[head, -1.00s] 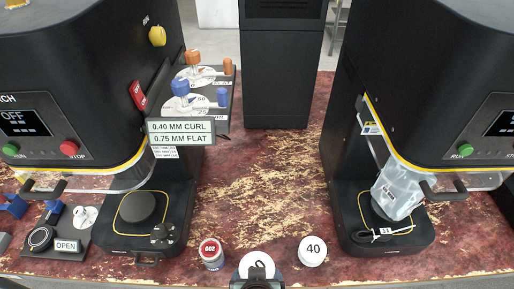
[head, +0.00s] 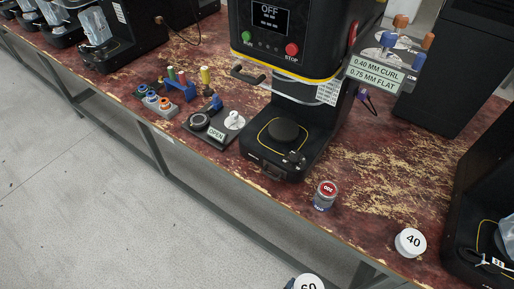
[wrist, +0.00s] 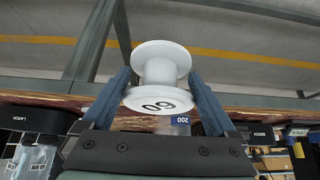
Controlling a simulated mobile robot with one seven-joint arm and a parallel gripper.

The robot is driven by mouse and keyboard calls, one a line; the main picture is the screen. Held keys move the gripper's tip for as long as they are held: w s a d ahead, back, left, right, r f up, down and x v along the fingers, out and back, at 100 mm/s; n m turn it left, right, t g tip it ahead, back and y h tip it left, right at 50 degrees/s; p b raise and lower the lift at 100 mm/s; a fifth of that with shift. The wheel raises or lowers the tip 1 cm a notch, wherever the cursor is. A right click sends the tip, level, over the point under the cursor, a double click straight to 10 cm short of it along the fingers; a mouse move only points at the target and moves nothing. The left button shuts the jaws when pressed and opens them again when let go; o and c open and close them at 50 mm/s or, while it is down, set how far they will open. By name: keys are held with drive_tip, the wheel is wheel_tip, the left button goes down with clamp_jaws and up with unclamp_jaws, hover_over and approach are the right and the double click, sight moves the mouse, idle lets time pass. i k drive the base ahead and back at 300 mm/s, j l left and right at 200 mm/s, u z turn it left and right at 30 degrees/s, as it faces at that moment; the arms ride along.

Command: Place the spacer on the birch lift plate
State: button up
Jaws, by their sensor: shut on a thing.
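The white spool-shaped spacer marked 60 (wrist: 162,75) is between the two blue fingers of my gripper (wrist: 158,78) in the wrist view. My gripper is shut on it. Its top also shows at the bottom edge of the head view (head: 309,282), where my gripper is mostly cut off. A black seamer (head: 290,40) stands at the middle, its screen reading OFF. Its round dark lift plate (head: 283,130) looks bare, inside a yellow outline on the base. I cannot read a birch label on it. The spacer is in front of the bench, apart from this plate.
A board with an OPEN label (head: 216,132) lies left of the seamer. Another seamer (head: 488,190) is at the right edge. Floor is clear at left.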

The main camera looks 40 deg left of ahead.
sight(284, 128)
drive_tip(key=j, duration=0.9)
drive_tip(key=i+j, duration=0.15)
drive_tip(key=j, duration=0.75)
